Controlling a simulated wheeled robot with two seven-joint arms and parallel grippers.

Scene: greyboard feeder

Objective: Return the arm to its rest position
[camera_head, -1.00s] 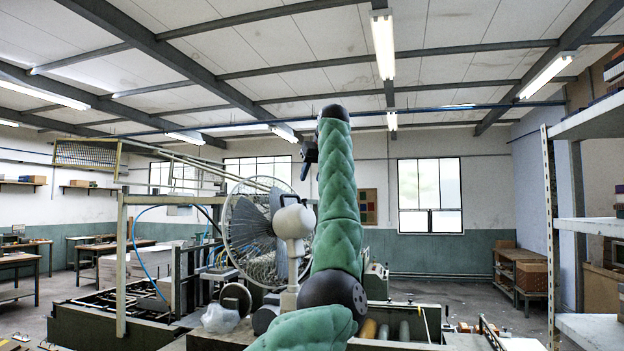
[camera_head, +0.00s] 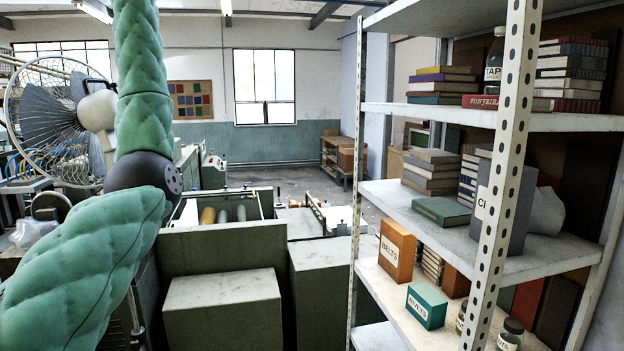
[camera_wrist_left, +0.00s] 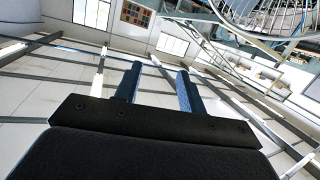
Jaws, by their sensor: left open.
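My left arm (camera_head: 136,90), in green quilted padding with a dark elbow joint, enters the head view at the lower left. It bends at the elbow and rises nearly straight up out of the top of the picture, so its gripper is hidden there. In the left wrist view my left gripper (camera_wrist_left: 158,80) shows two dark fingers with bluish inner faces, apart and with nothing between them. Behind them are the ceiling and walls, tilted. My right gripper is in neither view.
A metal shelf rack (camera_head: 510,170) with books, boxes and jars stands close on the right. A caged fan (camera_head: 50,115) is just left of my arm. Grey-green machine housings (camera_head: 222,305) stand in front. Open floor (camera_head: 285,183) shows farther back.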

